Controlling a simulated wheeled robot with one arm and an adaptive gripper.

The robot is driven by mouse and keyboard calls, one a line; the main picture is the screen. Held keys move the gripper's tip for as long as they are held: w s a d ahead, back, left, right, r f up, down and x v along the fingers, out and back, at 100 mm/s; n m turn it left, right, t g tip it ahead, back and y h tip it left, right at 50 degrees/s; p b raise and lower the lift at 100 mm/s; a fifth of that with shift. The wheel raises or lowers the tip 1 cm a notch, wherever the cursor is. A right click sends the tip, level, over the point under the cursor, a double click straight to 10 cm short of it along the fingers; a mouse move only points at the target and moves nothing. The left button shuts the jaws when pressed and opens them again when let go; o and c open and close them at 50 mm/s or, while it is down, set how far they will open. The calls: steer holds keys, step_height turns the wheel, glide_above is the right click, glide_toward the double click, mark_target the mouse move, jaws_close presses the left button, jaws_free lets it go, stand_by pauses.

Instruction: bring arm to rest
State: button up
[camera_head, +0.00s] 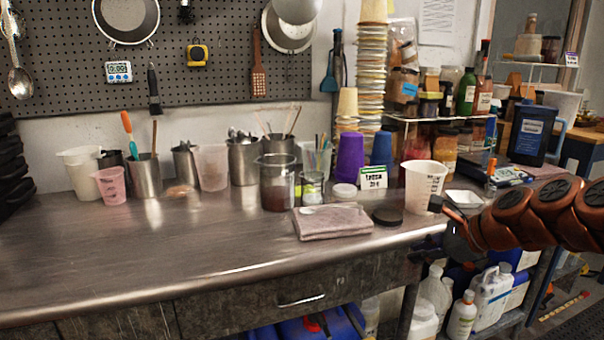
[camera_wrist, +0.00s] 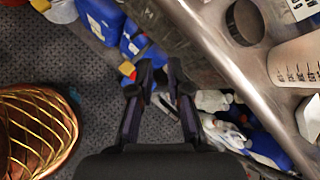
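My copper-coloured arm reaches in from the right in the head view. My dark gripper (camera_head: 432,228) is at the front right edge of the steel bench (camera_head: 130,255), close to the white measuring cup (camera_head: 424,187). In the wrist view my gripper (camera_wrist: 160,82) has its two fingers apart with nothing held between them. Below and beyond the fingers are the floor and the bottles under the bench. The bench edge (camera_wrist: 225,60) runs diagonally just right of the fingers. Whether a finger touches the edge I cannot tell.
A black lid (camera_head: 387,215) and folded pink cloth (camera_head: 332,222) lie near the bench's front edge. Beakers and steel cups stand along the back. White bottles (camera_head: 462,315) are under the bench. The bench's left front is clear.

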steer(key=s+a+f+n+g+h, duration=0.1)
steer(key=s+a+f+n+g, duration=0.25)
steer(key=s+a+n, duration=0.35)
steer(key=s+a+f+n+g+h, duration=0.15)
steer(key=s+a+f+n, duration=0.25)
steer(key=s, duration=0.4)
steer(key=s+d+f+n+g+h, duration=0.25)
steer(key=s+f+n, duration=0.2)
steer(key=s, duration=0.55)
steer(key=s+d+f+n+g+h, duration=0.1)
steer(key=s+d+f+n+g, duration=0.15)
steer(key=s+n, duration=0.5)
step_height(320, 180, up, 22)
steer(key=s+m+p, duration=0.1)
steer(key=s+p, duration=0.1)
steer(key=p, duration=1.8)
steer(key=shift+s+a+f+t+p, duration=0.25)
steer(key=shift+s+a+t+p, duration=0.05)
steer(key=shift+s+a+p, duration=0.1)
